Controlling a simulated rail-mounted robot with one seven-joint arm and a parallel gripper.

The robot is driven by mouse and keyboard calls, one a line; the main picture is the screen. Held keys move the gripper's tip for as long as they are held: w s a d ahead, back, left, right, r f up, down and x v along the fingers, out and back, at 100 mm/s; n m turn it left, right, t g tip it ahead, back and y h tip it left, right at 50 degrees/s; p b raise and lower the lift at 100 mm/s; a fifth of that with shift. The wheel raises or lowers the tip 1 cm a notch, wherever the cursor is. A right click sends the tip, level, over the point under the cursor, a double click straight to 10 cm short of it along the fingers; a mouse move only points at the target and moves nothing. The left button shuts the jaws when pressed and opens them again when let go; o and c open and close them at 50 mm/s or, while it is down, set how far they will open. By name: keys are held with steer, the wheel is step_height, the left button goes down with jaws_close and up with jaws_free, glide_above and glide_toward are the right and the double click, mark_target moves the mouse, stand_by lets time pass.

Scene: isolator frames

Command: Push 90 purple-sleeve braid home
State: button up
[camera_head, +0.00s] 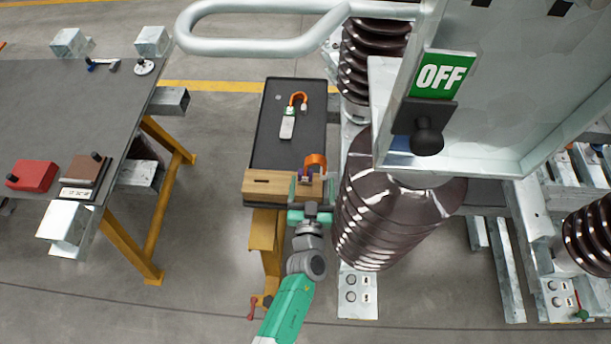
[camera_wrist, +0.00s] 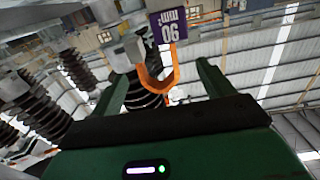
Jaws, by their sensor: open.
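The purple-sleeve braid has an orange loop (camera_head: 316,161) in the head view, standing at the right end of a wooden block (camera_head: 268,187). In the wrist view its purple sleeve (camera_wrist: 168,27), marked 90 mm and upside down, sits above the orange loop (camera_wrist: 158,82). My gripper (camera_head: 311,190) is at the front of the block, just below the braid. In the wrist view my gripper (camera_wrist: 158,84) has its two green fingers apart, with the orange loop showing between them. I cannot tell whether a finger touches the braid. The braid's seat is hidden.
A dark tray (camera_head: 262,140) behind the block holds another orange-looped piece with a green-and-white tag (camera_head: 289,122). A dark ribbed insulator (camera_head: 390,205) and a grey OFF cabinet (camera_head: 510,100) stand close on the right. A grey table (camera_head: 70,115) is at left, with open floor between.

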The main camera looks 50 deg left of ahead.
steer(key=b+x, duration=0.4)
steer(key=x, duration=0.3)
steer(key=shift+w+a, duration=0.1)
steer(key=shift+w, duration=0.35)
steer(key=shift+r, duration=0.15)
steer(key=c, duration=1.3)
